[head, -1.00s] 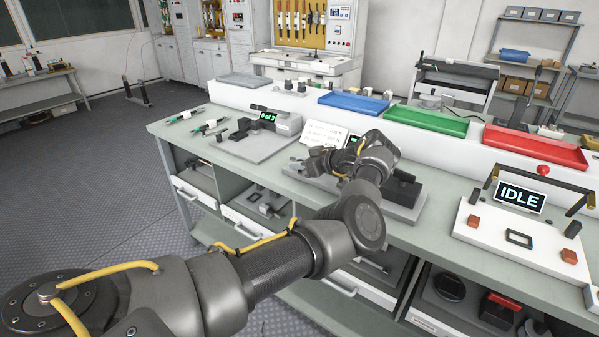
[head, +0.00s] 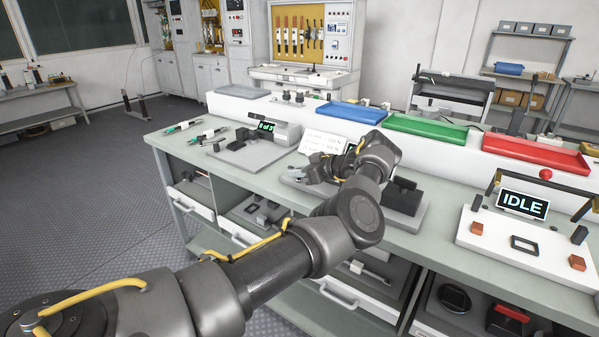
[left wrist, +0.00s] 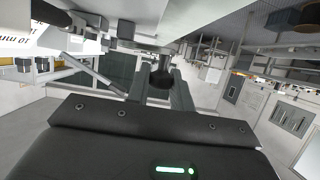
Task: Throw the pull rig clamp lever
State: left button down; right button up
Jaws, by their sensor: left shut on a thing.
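The pull rig (head: 398,215) is a grey base plate with a dark block on its right end, in the middle of the bench in the head view. A small display and a white card stand behind it. My left gripper (head: 300,174) is low over the rig's left part, and my forearm and wrist hide much of the rig. In the left wrist view my left gripper (left wrist: 161,88) is shut on a dark round knob, which I take as the clamp lever (left wrist: 161,74). The rest of the lever is hidden. My right gripper is out of view.
A tester with a green display (head: 265,128) stands left of the rig. A white station with an IDLE screen (head: 522,204) stands to the right. Blue (head: 352,112), green (head: 428,131) and red (head: 535,154) trays line the raised back shelf.

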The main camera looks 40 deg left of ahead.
pick_arm(q)
jog(key=c, duration=1.2)
grip_release()
jog(key=shift+c, duration=0.2)
jog(key=shift+w+d+r, duration=0.1)
jog(key=shift+d, duration=0.25)
jog(key=b+v, duration=0.1)
jog(key=v, duration=0.9)
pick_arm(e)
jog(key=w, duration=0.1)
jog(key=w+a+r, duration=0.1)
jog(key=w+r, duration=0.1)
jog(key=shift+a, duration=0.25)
